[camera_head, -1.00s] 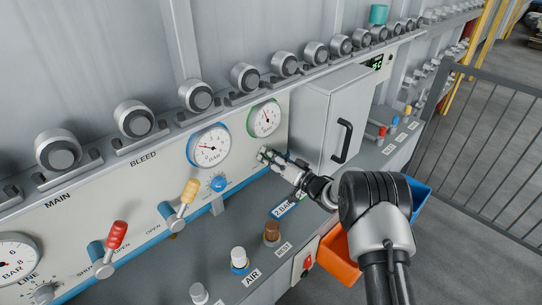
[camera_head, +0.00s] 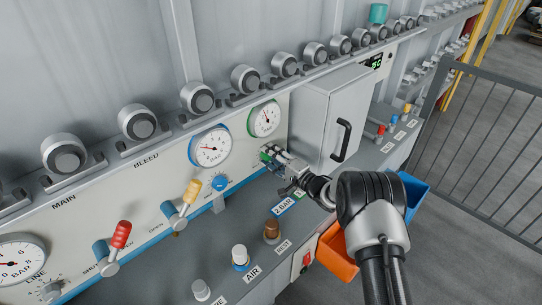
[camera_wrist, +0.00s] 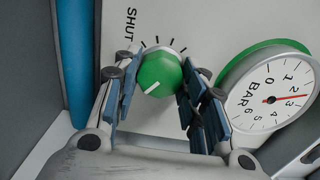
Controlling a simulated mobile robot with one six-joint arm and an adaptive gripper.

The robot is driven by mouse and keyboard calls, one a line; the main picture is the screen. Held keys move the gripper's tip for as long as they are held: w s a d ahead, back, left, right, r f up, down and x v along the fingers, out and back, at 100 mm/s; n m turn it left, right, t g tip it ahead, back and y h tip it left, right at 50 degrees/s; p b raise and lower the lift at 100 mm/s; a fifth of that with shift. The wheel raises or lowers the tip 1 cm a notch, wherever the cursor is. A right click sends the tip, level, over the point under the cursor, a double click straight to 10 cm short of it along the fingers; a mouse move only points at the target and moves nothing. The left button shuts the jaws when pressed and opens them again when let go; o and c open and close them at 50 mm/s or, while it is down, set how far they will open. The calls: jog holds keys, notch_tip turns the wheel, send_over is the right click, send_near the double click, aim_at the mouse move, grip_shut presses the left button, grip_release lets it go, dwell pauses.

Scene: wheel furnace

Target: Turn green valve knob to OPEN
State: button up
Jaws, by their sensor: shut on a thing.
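The green valve knob (camera_wrist: 160,72) sits on the pale panel in the wrist view, between my two finger pads. Its white pointer line is at its lower left in that picture. A SHUT label and several tick marks are printed on the panel above it in the picture. My gripper (camera_wrist: 161,82) is shut on the knob, one finger on each side. In the head view my gripper (camera_head: 273,155) reaches the panel below the green-rimmed gauge, with a bit of the knob (camera_head: 265,156) showing at the fingertips. No OPEN label for this knob is readable.
The green-rimmed gauge (camera_head: 264,118) is just above my gripper. A grey cabinet (camera_head: 331,120) with a black handle stands close on the right. A blue knob (camera_head: 219,184) and yellow lever (camera_head: 191,191) are to the left. A metal fence (camera_head: 487,135) borders the floor.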

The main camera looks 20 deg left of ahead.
jog(key=shift+m, duration=1)
jog(key=o, duration=0.9)
jog(key=shift+o, duration=0.8)
jog(key=shift+d, duration=0.3)
jog(key=v, duration=1.1)
jog(key=shift+s, duration=0.3)
jog(key=shift+d+r, duration=0.1)
jog(key=shift+d, duration=0.05)
